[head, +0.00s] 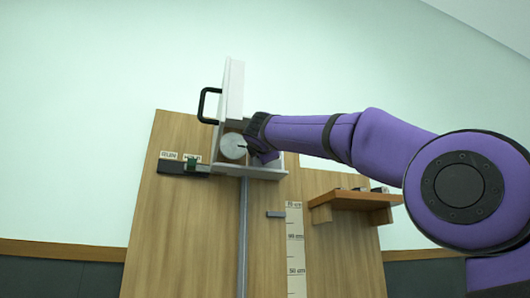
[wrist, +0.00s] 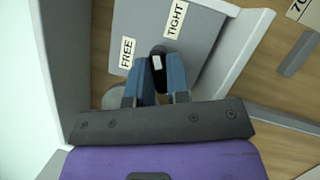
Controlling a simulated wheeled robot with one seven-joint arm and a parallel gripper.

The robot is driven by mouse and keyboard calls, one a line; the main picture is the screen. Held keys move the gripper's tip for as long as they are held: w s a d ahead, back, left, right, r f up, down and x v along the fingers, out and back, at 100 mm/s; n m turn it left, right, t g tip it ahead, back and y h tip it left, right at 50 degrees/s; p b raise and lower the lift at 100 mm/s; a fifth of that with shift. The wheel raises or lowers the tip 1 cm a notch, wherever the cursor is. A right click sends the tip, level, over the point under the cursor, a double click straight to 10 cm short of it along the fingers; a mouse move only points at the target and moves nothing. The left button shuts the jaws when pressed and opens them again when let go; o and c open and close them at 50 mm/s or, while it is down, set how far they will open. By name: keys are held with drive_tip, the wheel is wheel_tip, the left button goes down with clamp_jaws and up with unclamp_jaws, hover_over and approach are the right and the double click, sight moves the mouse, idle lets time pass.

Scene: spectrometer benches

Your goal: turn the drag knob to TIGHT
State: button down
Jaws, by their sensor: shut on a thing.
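The drag knob (wrist: 157,62) is a small dark knob with a white mark on a grey plate (wrist: 150,21). In the wrist view the FREE label (wrist: 126,54) is to its left and the TIGHT label (wrist: 175,20) is above and to its right. The mark lies between the two labels; its exact direction is hard to tell. My gripper (wrist: 159,72) has its blue fingers shut on the knob, one on each side, hiding its flanks. In the head view my gripper (head: 262,155) is at the grey carriage (head: 232,92), and the knob cannot be made out there.
A round grey disc (head: 233,146) sits on the carriage just left of my gripper. A black handle (head: 204,103) sticks out at upper left. The wooden board (head: 195,240) carries a vertical rail (head: 243,235) and a cm scale (head: 295,250). A shelf (head: 352,199) juts out below my arm.

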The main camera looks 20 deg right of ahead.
drive_tip(key=m+g, duration=0.2)
drive_tip(key=m, duration=0.3)
idle(0.8)
drive_tip(key=c, duration=1.1)
unclamp_jaws()
drive_tip(key=shift+r, duration=0.15)
